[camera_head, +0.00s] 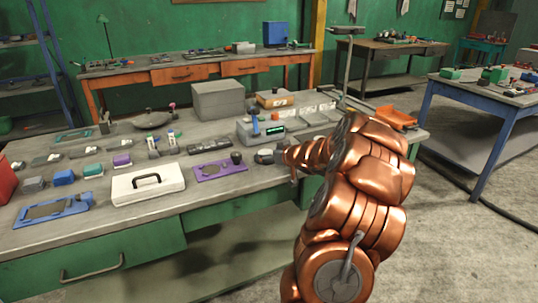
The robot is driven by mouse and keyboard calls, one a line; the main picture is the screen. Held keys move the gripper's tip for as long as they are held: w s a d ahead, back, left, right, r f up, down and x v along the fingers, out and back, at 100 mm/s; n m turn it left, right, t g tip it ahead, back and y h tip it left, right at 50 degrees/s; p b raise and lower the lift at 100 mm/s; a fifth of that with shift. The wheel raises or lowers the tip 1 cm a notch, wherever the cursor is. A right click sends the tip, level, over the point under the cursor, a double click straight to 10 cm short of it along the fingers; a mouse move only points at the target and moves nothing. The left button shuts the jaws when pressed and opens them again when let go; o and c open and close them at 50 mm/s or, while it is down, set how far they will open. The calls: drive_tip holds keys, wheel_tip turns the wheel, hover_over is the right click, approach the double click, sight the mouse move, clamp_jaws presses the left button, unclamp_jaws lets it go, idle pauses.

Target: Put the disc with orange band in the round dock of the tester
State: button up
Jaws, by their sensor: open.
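My copper-coloured arm reaches from the lower right over the near workbench (60,240). My gripper (264,157) is small and dark at its end, low over the bench top, just right of a purple plate (208,172) with a dark knob. It is open, and I see nothing held in it. A grey box with a small green display (275,130), which looks like the tester, stands just behind the gripper. Its round dock cannot be made out. I cannot pick out the disc with the orange band; it may be too small or hidden behind my gripper or arm.
A white case with a black handle (148,182) stands left of the purple plate. A blue plate (50,210) lies at the front left. A large grey box (218,100) stands at the back, and an orange tray (396,118) at the right end. Several small parts fill the left side.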

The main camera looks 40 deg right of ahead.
drive_tip(key=shift+r, duration=0.1)
drive_tip(key=shift+s+r, duration=0.3)
drive_tip(key=shift+s, duration=0.2)
drive_tip(key=p+v, duration=0.1)
drive_tip(key=v, duration=1)
drive_tip(key=shift+a+f, duration=0.1)
drive_tip(key=shift+f, duration=0.05)
